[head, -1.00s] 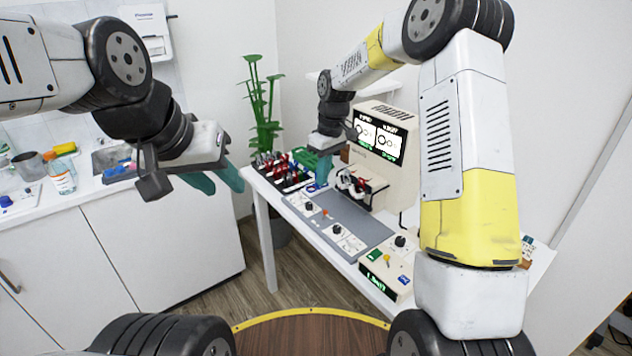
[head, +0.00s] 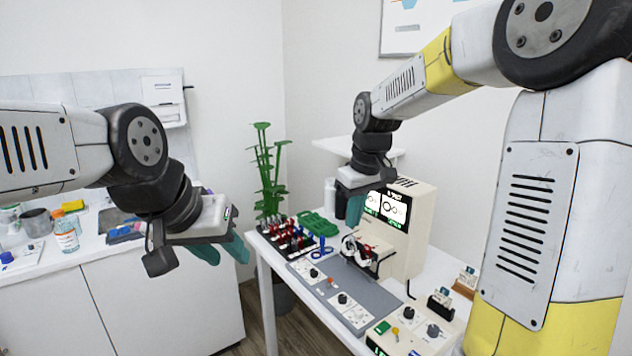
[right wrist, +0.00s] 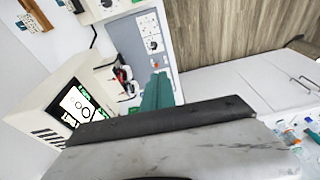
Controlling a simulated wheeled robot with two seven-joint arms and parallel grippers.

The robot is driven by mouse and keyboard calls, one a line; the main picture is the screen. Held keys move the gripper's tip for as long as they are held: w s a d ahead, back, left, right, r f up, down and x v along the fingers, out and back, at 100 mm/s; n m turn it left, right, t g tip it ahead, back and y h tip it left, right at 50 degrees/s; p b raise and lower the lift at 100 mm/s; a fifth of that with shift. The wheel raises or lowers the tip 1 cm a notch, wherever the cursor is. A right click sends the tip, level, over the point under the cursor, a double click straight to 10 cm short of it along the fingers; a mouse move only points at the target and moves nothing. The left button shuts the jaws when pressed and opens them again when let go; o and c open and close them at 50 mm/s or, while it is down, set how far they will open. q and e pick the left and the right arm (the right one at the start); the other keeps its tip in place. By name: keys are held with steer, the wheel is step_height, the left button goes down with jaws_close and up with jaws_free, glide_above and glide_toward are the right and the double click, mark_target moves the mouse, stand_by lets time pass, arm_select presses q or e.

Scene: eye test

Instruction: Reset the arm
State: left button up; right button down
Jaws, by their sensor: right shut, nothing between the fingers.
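My right arm reaches over the white table from the right in the head view. My right gripper (head: 354,212) hangs fingers-down beside the screen of the cream eye-test machine (head: 408,228), its teal fingers shut with nothing between them. In the right wrist view the closed fingers (right wrist: 157,92) show in front of the grey panel, with the machine to their left. My left gripper (head: 221,252) is at the left, in front of the white counter, its two teal fingers spread apart and empty.
A rack of red and black items (head: 288,236) and a green tray (head: 318,223) stand at the table's far left. A grey panel with knobs (head: 345,290) lies before the machine. A plant (head: 268,172) stands behind. Bottles and a cup (head: 36,222) are on the counter.

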steer(key=s+d+r+m+t, duration=0.2)
steer(key=s+m, duration=0.1)
steer(key=s, duration=0.7)
steer(key=s+d+r+m+t+y, duration=0.1)
steer(key=s+d+r+m+t, duration=0.1)
steer(key=s, duration=0.8)
steer(key=shift+s+d+r+m, duration=0.2)
steer(key=shift+s+d+m, duration=0.15)
steer(key=shift+d+m, duration=0.3)
